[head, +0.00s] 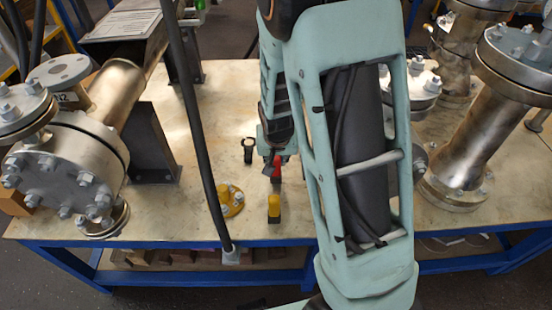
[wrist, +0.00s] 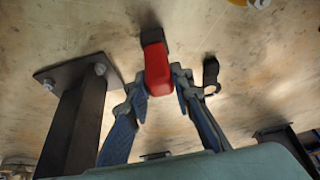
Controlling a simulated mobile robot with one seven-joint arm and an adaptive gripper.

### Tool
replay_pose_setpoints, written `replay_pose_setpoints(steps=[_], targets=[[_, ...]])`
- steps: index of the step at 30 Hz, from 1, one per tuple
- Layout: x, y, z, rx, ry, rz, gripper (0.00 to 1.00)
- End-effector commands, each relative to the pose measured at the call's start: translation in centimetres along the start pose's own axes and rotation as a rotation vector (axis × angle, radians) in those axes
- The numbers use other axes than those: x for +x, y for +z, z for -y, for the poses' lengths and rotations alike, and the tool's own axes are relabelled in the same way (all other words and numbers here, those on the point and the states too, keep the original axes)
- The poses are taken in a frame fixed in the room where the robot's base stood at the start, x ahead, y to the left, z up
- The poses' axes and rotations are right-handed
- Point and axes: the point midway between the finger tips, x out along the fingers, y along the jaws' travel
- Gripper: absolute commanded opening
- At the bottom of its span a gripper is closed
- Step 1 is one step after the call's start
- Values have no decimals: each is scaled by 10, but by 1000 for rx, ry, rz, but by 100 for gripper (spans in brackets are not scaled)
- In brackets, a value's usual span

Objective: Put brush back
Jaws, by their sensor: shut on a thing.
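The red item (wrist: 156,66), which I take to be the brush, has a dark end and sits between the finger pads of my gripper (wrist: 160,88) in the wrist view. My gripper is shut on it, low over the wooden tabletop. In the head view the red piece (head: 281,163) shows beside my gripper (head: 271,160), partly hidden by my arm. I cannot make out any bristles. I cannot tell whether its dark end touches the table. A small upright yellow block (head: 274,206) stands just in front of it.
A yellow bolted disc (head: 232,202) lies left of the yellow block. A black ring-ended piece (head: 248,149) lies behind it. A flanged vessel (head: 70,165) stands left and a metal column (head: 470,140) right. Dark steel supports (head: 152,140) stand nearby. The table front edge is partly clear.

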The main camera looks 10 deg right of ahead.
Motion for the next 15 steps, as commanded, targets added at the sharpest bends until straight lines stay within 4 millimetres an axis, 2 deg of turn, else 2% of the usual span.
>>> replay_pose_setpoints(steps=[7,8,13,15], targets=[[7,3,0,0,0,0,0],[6,2,0,0,0,0,23],[6,2,0,0,0,0,42],[6,2,0,0,0,0,42]])
